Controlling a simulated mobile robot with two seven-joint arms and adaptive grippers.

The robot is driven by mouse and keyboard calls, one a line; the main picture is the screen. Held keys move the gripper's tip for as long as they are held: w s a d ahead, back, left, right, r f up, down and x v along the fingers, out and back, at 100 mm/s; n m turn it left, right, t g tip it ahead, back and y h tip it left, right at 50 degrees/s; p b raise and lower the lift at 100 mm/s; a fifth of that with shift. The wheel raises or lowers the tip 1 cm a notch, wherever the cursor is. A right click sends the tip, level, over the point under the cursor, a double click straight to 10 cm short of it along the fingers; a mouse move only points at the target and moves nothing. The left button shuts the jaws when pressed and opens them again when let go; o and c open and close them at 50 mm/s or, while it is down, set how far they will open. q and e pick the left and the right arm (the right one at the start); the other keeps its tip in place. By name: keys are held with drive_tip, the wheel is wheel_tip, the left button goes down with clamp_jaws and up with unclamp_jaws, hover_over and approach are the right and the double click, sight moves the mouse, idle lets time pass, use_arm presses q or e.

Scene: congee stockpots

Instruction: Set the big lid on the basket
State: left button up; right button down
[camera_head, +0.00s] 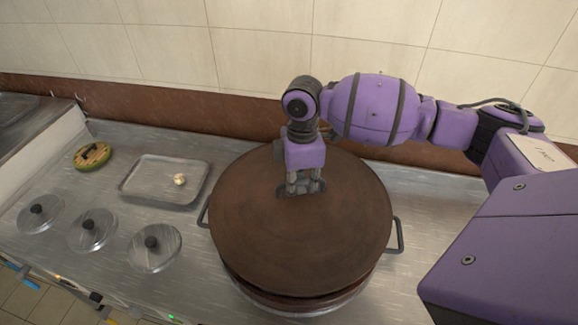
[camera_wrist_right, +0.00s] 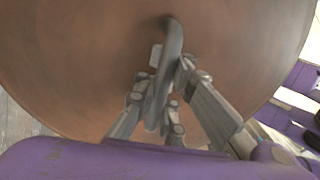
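The big lid (camera_head: 250,220) is a wide, round, dark brown disc in the middle of the head view; it fills much of the right wrist view (camera_wrist_right: 80,70). My right gripper (camera_head: 305,188) is at its centre, with fingers closed on both sides of the lid's grey arched handle (camera_wrist_right: 172,45). The lid lies over a round brown body (camera_head: 290,300), seemingly the basket, mostly hidden below it. A thin dark gap shows at the front edge; I cannot tell whether the lid touches all round. My left gripper is not in view.
A metal pot with side handles (camera_head: 399,236) stands underneath on the steel counter (camera_head: 430,190). To the left are a shallow tray (camera_head: 140,183) with a small pale item (camera_head: 180,179), a green-brown round object (camera_head: 93,156) and small lids (camera_head: 153,250). A tiled wall stands behind.

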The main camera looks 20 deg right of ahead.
sight(301, 198)
drive_tip(key=shift+w, duration=0.25)
drive_tip(key=shift+s+f, duration=0.1)
drive_tip(key=shift+f, duration=0.1)
drive_tip(key=shift+s+f+b, duration=0.1)
drive_tip(key=shift+f+b, duration=1.2)
drive_tip(key=shift+f, duration=0.65)
drive_tip(key=shift+d+f, duration=0.1)
drive_tip(key=shift+f, duration=0.2)
drive_tip(key=shift+f+b, duration=0.25)
drive_tip(key=shift+b, duration=0.2)
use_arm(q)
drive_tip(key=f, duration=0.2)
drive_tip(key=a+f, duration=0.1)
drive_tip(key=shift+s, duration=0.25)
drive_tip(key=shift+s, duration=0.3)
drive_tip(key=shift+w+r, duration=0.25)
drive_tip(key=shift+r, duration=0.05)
use_arm(e)
drive_tip(key=shift+r, duration=0.1)
use_arm(q)
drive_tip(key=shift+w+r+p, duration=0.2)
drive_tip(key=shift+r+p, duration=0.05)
drive_tip(key=shift+p, duration=0.2)
use_arm(e)
drive_tip(key=shift+s, duration=0.1)
